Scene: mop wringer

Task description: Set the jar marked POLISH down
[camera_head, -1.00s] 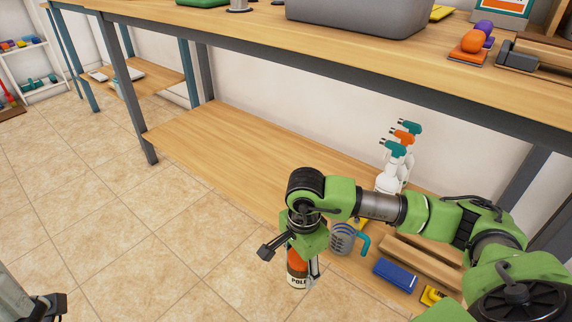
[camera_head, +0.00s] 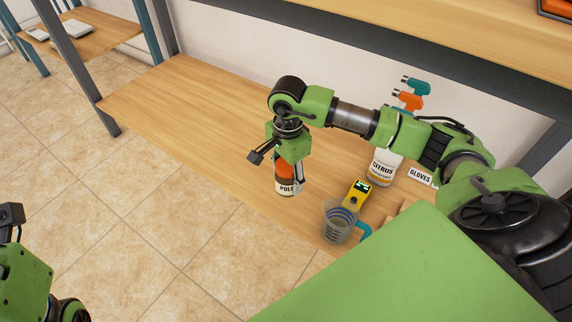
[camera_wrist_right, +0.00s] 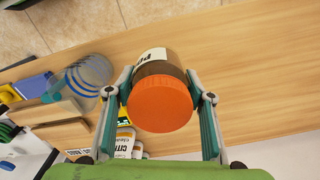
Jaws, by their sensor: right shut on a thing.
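The POLISH jar (camera_head: 285,187), brown with an orange lid and a white label partly readable, is upright in my right gripper (camera_head: 289,172). In the right wrist view the jar (camera_wrist_right: 160,104) shows lid towards the camera, with the fingers of my right gripper (camera_wrist_right: 160,92) shut on its two sides. The jar is over the lower wooden shelf (camera_head: 190,105), near its front edge. I cannot tell whether its base touches the board. Of my left arm only a part shows at the lower left; its fingers are out of view.
A clear measuring jug (camera_head: 340,222) with a teal handle stands right of the jar, by a yellow device (camera_head: 357,194). A CITRUS spray bottle (camera_head: 382,166) and a GLOVES label (camera_head: 420,176) are farther right. The shelf left of the jar is bare.

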